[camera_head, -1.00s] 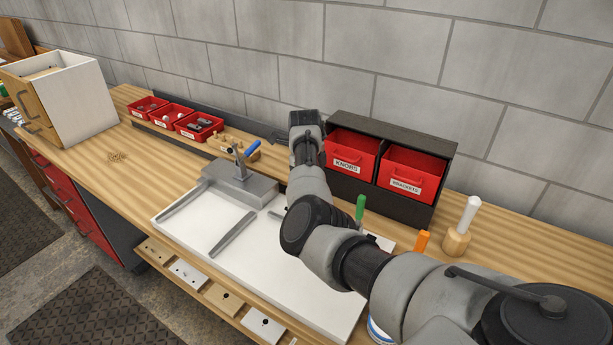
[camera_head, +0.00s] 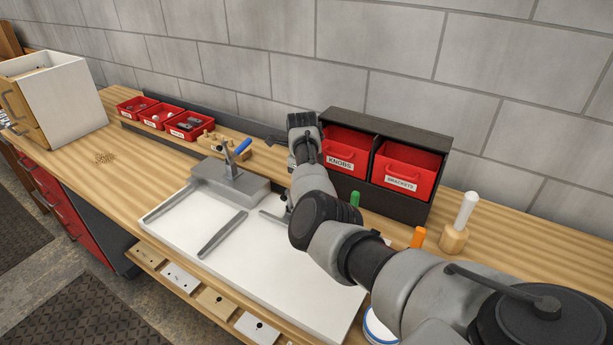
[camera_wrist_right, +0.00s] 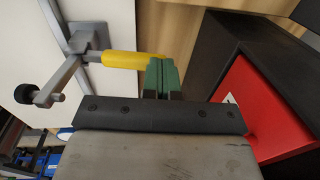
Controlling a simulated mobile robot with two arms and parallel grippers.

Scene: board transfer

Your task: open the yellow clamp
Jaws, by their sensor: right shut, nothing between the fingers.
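The yellow clamp shows in the right wrist view, with a yellow handle (camera_wrist_right: 133,59) lying sideways, a grey metal body (camera_wrist_right: 84,40) and a black-tipped spindle (camera_wrist_right: 27,93). In the head view my right arm hides its handle. My right gripper's green fingers (camera_wrist_right: 163,78) are shut and empty, close to the handle's free end. I cannot tell whether they touch it. In the head view my right wrist reaches over the back of the white board, left of the red bins; its fingertips are not clear there. My left gripper is not in view.
A blue-handled clamp (camera_head: 232,161) stands on a grey block on the white board (camera_head: 267,265). Red bins (camera_head: 408,171) in a black rack stand close right of the wrist. A green handle (camera_head: 355,200), an orange object (camera_head: 418,237) and a white-handled tool (camera_head: 461,223) stand nearby.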

